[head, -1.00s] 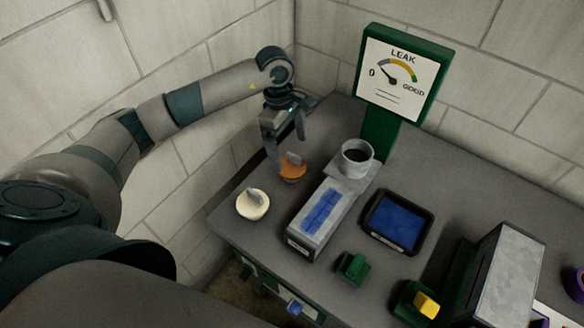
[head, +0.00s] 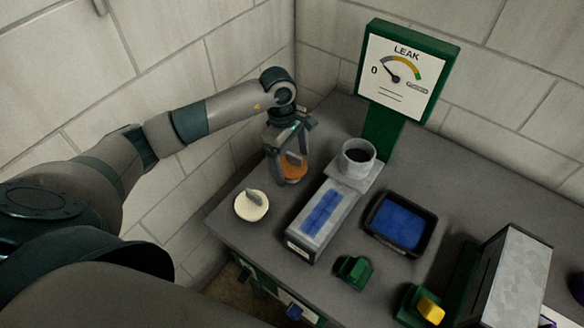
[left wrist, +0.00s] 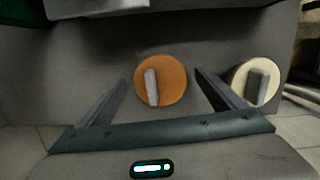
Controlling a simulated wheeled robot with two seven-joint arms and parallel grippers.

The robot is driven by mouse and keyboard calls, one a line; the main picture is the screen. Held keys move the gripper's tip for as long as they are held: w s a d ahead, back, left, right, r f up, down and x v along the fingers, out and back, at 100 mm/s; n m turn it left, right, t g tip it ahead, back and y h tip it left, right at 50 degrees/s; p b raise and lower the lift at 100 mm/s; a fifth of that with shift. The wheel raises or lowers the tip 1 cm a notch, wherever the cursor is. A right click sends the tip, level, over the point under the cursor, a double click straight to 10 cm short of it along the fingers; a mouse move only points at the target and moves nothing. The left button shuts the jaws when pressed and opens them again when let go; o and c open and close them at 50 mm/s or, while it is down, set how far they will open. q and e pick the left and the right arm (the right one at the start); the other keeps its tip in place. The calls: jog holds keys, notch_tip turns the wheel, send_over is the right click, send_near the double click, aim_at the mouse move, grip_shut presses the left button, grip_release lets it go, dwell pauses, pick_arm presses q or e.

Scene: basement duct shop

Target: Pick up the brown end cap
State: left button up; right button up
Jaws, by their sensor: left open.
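The brown end cap (head: 293,170) is a round orange-brown disc with a grey upright tab, lying on the grey table near its back left edge. It also shows in the left wrist view (left wrist: 174,88), between and just beyond my fingers. My left gripper (head: 291,168) is open, with one finger on each side of the cap. The fingers partly hide the cap in the head view. I cannot tell whether they touch it. My right gripper is not in view.
A cream end cap (head: 251,206) lies close by at the front left. A grey box with a blue top (head: 319,223), a grey cup (head: 358,157) and a black tray with blue inside (head: 432,222) stand to the right. The green leak gauge (head: 406,72) rises behind.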

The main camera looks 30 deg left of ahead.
aim_at(292, 166)
pick_arm(q)
jog(key=c, duration=1.2)
jog(key=shift+r, duration=0.1)
jog(key=shift+w+r+b, duration=0.1)
jog(key=shift+r+b, duration=0.4)
jog(key=shift+r, duration=0.1)
jog(key=shift+r+b, duration=1.75)
jog(key=shift+r, duration=2.55)
